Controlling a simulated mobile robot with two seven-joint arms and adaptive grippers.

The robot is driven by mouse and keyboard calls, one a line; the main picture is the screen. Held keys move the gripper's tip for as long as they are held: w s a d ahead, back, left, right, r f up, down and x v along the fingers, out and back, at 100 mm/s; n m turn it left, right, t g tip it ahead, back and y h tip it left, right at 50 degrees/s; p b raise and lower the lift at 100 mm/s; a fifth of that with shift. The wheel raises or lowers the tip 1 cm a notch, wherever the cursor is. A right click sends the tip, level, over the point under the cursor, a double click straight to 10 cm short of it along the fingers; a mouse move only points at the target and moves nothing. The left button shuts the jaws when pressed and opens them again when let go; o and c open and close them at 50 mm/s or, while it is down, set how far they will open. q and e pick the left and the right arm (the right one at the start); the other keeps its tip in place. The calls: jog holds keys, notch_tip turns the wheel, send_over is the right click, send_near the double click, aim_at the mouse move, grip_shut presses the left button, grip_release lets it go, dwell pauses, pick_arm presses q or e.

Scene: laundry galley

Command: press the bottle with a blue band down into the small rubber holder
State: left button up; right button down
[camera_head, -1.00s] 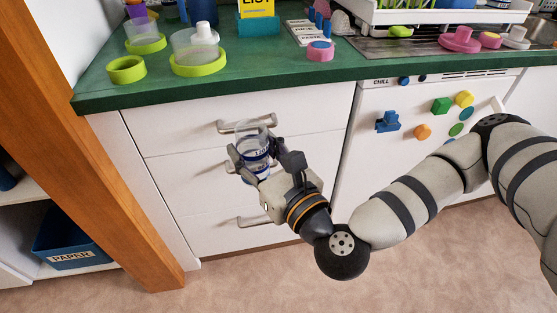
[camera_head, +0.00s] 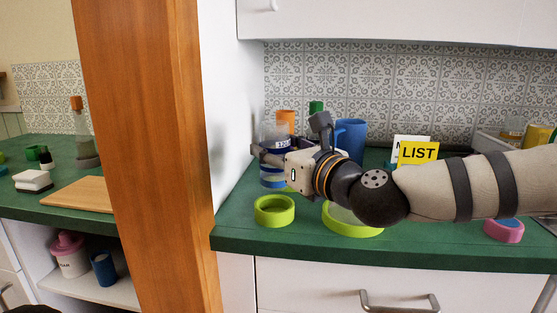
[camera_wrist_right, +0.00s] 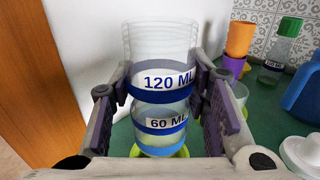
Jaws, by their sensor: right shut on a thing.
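The clear bottle (camera_head: 272,181) is held upright in my right gripper (camera_head: 268,155), above the green counter. The right wrist view shows the bottle (camera_wrist_right: 160,103) between the two pads, with blue bands marked 120 ML and 60 ML. The gripper is shut on its sides. A small lime-green ring holder (camera_head: 274,211) stands near the counter's front left corner. It looks empty, and the bottle's base shows above it in the head view. In the wrist view lime green (camera_wrist_right: 182,151) shows around the base; the exact gap cannot be told. My left gripper is not in view.
A larger lime ring (camera_head: 352,228) stands to the right, partly behind my arm. A blue jug (camera_head: 350,138), an orange cup (camera_head: 285,121) and a yellow LIST sign (camera_head: 418,153) stand further back. A white wall and wooden post (camera_head: 150,150) close off the left.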

aim_at(275, 175)
jog(key=shift+w+a, duration=0.25)
jog(key=shift+w, duration=0.15)
jog(key=shift+s+d+r, duration=0.1)
jog(key=shift+s+d, duration=0.1)
jog(key=shift+s, duration=0.2)
jog(key=shift+w+f+b, duration=0.1)
jog(key=shift+f+b, duration=0.55)
jog(key=shift+f, duration=1.1)
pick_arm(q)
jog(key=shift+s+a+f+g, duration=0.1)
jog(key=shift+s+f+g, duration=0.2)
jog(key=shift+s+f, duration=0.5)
pick_arm(e)
jog(key=shift+r, duration=0.1)
pick_arm(q)
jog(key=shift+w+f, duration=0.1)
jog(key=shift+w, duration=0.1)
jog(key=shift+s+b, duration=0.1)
jog(key=shift+b, duration=0.2)
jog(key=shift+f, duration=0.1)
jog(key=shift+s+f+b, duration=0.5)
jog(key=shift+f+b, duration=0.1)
jog(key=shift+b, duration=0.05)
pick_arm(e)
jog(key=shift+f, duration=0.95)
